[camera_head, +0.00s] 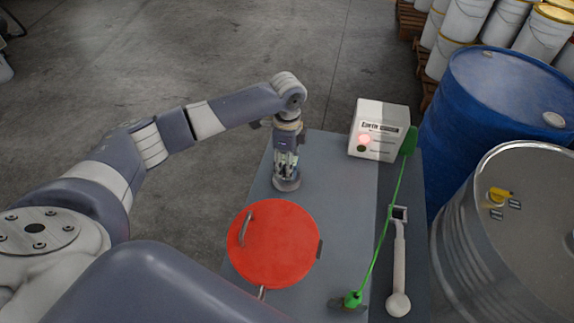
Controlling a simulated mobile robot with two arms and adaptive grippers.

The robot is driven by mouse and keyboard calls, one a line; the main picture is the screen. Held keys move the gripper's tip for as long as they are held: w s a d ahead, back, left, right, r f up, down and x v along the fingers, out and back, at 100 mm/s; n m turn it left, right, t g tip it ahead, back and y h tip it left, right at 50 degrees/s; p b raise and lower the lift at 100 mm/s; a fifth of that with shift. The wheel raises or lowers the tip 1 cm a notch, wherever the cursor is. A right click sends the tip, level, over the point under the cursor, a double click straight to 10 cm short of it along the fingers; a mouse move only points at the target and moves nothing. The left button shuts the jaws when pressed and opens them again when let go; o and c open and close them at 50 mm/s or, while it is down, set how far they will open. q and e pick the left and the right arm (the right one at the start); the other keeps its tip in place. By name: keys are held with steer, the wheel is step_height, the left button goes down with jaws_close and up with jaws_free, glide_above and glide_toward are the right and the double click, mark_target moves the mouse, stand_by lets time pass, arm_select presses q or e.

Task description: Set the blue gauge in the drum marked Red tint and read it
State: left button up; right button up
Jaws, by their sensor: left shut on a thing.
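My left gripper (286,158) points straight down over the far left part of the grey bench. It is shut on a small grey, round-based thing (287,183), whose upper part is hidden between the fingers. I cannot tell whether this thing touches the bench top or what it is. No blue gauge can be made out. A blue drum (480,110) and a bare steel drum (520,220) stand to the right of the bench. No Red tint marking can be read on either. My right gripper is out of view.
White buckets (465,18) stand at the back right.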

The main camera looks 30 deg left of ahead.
arm_select(q)
step_height(320, 180, up, 10)
steer(key=shift+w+b, duration=0.1)
steer(key=shift+b, duration=0.25)
step_height(320, 180, up, 11)
steer(key=p, duration=1.2)
steer(key=shift+p, duration=0.4)
steer(key=shift+f, duration=0.1)
steer(key=shift+d, duration=0.1)
